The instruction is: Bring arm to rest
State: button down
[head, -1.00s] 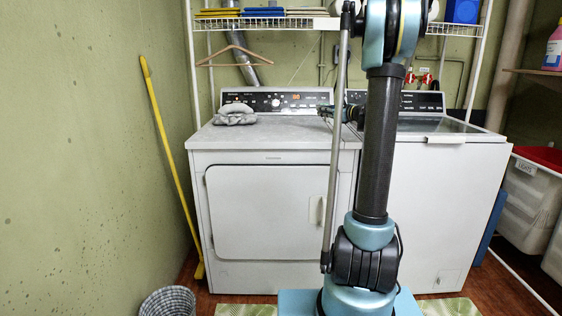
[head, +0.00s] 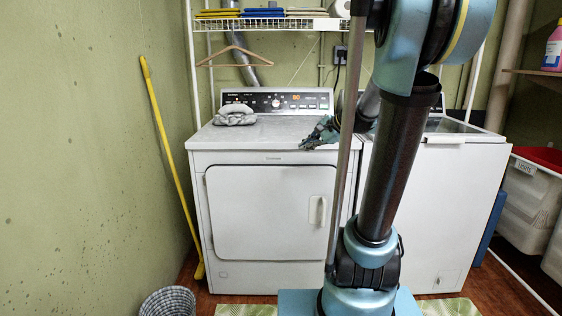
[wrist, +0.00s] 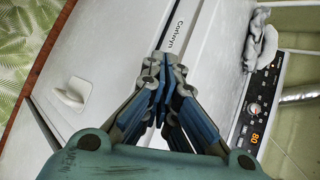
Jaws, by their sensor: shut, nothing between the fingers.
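My gripper (head: 308,145) is shut and empty, over the front right part of the dryer's top. In the wrist view my gripper (wrist: 160,72) shows its fingertips together, with nothing between them. The white dryer (head: 262,210) stands against the back wall; its front and top also fill much of the wrist view (wrist: 120,50). A grey crumpled cloth (head: 236,114) lies on the dryer's top at the back left, apart from my gripper; it shows at the upper right of the wrist view (wrist: 258,40).
A white washer (head: 425,215) stands to the right, partly hidden by my arm. A wire shelf (head: 265,23) with a hanger (head: 233,52) is above. A yellow pole (head: 165,140) leans on the left wall. A checked basket (head: 168,302) and a green mat (head: 245,310) are on the floor.

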jog(key=s+d+f+n+g+h, duration=0.1)
jog(key=s+d+f+n+h, duration=0.1)
jog(key=s, duration=0.7)
jog(key=s+d+f+n+g+h, duration=0.1)
jog(key=s+d+f+n+h, duration=0.2)
jog(key=s+f+n, duration=0.3)
jog(key=s+d+f+n+g+h, duration=0.2)
jog(key=s+d+f+n+h, duration=0.1)
jog(key=s+f, duration=0.6)
jog(key=s+d+n, duration=0.1)
jog(key=s, duration=0.3)
jog(key=shift+s+f+n, duration=0.25)
jog(key=shift+s+n, duration=0.05)
jog(key=shift+n, duration=0.1)
jog(key=shift+d, duration=0.1)
jog(key=c, duration=2.1)
grip_release()
jog(key=shift+w+f, duration=0.2)
jog(key=shift+w, duration=0.25)
jog(key=o, duration=0.5)
